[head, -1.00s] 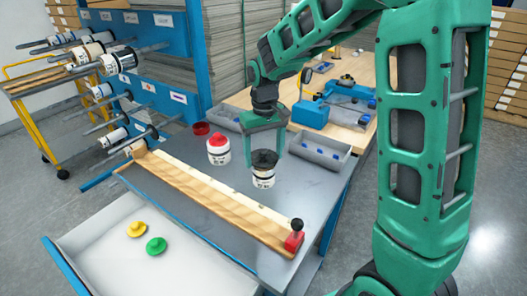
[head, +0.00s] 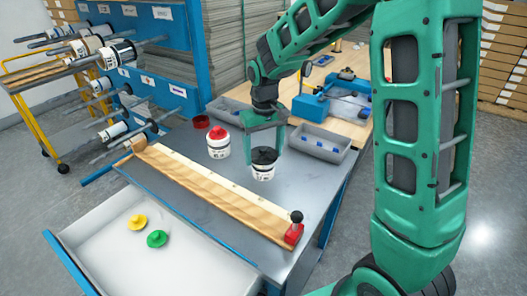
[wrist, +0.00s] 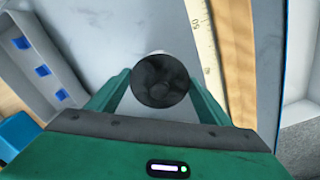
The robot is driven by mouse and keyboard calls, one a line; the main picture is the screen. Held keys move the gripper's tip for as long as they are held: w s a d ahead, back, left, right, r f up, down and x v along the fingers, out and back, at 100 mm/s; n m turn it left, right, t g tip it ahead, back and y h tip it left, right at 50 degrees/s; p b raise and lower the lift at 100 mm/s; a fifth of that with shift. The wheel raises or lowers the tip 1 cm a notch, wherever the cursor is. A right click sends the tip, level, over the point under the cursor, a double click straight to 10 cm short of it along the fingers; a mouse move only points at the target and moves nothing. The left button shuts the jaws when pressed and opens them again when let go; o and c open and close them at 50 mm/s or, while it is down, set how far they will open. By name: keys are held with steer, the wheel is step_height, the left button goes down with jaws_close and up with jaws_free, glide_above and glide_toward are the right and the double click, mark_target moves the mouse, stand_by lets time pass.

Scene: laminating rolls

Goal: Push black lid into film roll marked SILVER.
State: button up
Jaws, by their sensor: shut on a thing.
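The black lid (head: 264,155) sits between the fingers of my gripper (head: 264,150), over the top of a white film roll (head: 263,173) standing on the grey table. In the wrist view the lid (wrist: 160,80) is a dark disc between both green fingertips (wrist: 160,85) and hides nearly all of the roll. The roll's label is too small to read. I cannot tell how deep the lid sits in the roll. Another white roll with a red lid (head: 217,142) stands to the left.
A wooden ruler strip (head: 210,190) with a red block (head: 293,232) at its end lies in front. A grey bin (head: 320,143) with blue pieces is at right. A white drawer (head: 190,265) holds a yellow lid (head: 138,222) and a green lid (head: 157,239).

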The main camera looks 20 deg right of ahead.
steer(key=shift+s+f, duration=0.1)
steer(key=shift+f, duration=0.05)
steer(key=o, duration=1.2)
step_height(320, 180, up, 11)
steer(key=shift+f, duration=0.1)
steer(key=s+d+m, duration=0.4)
steer(key=s+d, duration=1)
steer(key=s, duration=0.2)
steer(key=s+d+f+m, duration=0.1)
steer(key=s, duration=0.6)
steer(key=s+d+f+m, duration=0.2)
steer(key=s, duration=0.6)
steer(key=shift+s+d+m, duration=0.15)
steer(key=shift+d+m, duration=0.15)
